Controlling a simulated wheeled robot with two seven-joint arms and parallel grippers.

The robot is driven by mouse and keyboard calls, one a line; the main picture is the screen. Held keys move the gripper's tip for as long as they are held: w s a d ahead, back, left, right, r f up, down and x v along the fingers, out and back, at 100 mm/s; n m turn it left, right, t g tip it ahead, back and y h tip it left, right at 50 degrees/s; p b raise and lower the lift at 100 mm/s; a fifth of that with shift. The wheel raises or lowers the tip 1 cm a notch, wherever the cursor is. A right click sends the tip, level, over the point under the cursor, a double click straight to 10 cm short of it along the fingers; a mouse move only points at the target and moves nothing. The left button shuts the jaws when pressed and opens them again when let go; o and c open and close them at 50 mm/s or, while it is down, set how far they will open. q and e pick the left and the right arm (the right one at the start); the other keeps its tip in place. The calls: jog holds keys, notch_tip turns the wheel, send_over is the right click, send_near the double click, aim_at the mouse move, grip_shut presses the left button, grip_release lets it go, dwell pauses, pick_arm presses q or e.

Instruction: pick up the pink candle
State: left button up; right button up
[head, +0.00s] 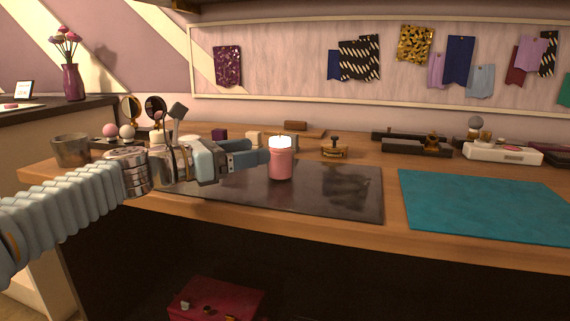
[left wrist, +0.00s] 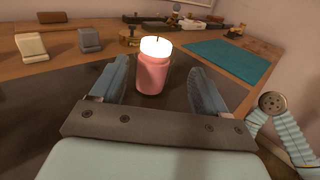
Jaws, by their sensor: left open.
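The pink candle (head: 281,163) stands upright on a dark mat (head: 330,196) on the wooden table. Its top is white and glowing. In the left wrist view the candle (left wrist: 153,70) stands between the fingertips, with a gap visible on each side. My left gripper (head: 262,157) comes in from the left at candle height and is open. Its two blue fingers (left wrist: 155,85) show on either side of the candle in the left wrist view. My right gripper is not seen in the head view.
A teal mat (head: 485,203) lies to the right. Behind the candle are a small wooden stamp-like object (head: 334,149) and small blocks (left wrist: 90,40). A grey cup (head: 71,151) and round mirrors (head: 154,106) stand at left. The dark mat right of the candle is clear.

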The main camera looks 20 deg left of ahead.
aim_at(271, 145)
pick_arm(q)
jog(key=shift+w+a+x, duration=0.1)
jog(key=shift+x, duration=1.9)
jog(key=shift+w+a+x, duration=0.1)
jog(key=shift+x, duration=1.85)
